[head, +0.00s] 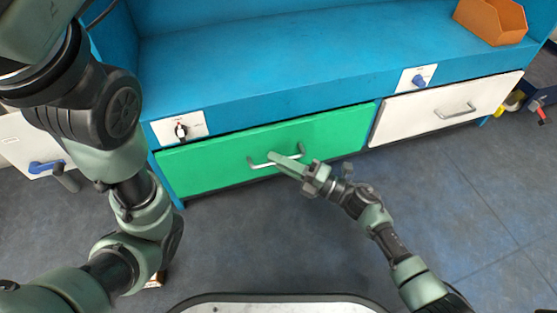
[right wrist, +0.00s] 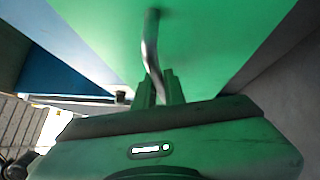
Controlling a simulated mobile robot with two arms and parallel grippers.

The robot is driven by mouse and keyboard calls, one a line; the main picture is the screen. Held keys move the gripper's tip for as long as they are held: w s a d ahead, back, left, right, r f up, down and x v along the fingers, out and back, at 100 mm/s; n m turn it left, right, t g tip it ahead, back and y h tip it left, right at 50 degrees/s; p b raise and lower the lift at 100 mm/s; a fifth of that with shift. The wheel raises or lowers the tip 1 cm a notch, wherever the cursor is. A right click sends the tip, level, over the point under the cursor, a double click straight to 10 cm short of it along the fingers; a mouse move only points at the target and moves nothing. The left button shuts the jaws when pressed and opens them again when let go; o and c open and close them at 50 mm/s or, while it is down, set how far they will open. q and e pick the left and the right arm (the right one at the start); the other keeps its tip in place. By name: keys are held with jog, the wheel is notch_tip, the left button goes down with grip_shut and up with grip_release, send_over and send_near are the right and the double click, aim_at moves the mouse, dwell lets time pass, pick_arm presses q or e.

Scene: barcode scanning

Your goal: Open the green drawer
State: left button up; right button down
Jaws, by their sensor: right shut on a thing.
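The green drawer (head: 215,165) is in the middle of the head view, under the blue bench, and its front looks flush with the bench. A metal bar handle (head: 262,163) is on its front. My right gripper (head: 276,158) reaches in from the lower right and is shut on this handle. In the right wrist view the handle (right wrist: 150,50) runs down between the two fingers (right wrist: 160,88), with the green drawer front (right wrist: 215,40) behind. My left arm (head: 120,150) shows at the left of the head view; its gripper is not visible.
A white drawer (head: 425,108) with its own handle is to the right of the green one. The blue bench top (head: 270,50) carries an orange bin (head: 490,20) at the far right. Switch panels (head: 180,128) sit on the bench front. The grey floor (head: 260,240) before the drawer is clear.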

dwell(0.4)
jog(key=s+d+p, duration=0.3)
jog(key=s+p, duration=0.1)
jog(key=s, duration=0.6)
jog(key=s+d+p, duration=0.4)
jog(key=s, duration=0.6)
jog(key=shift+s+p, duration=0.35)
jog(key=shift+s, duration=0.05)
jog(key=c, duration=1.8)
grip_release()
jog(key=shift+o, duration=0.2)
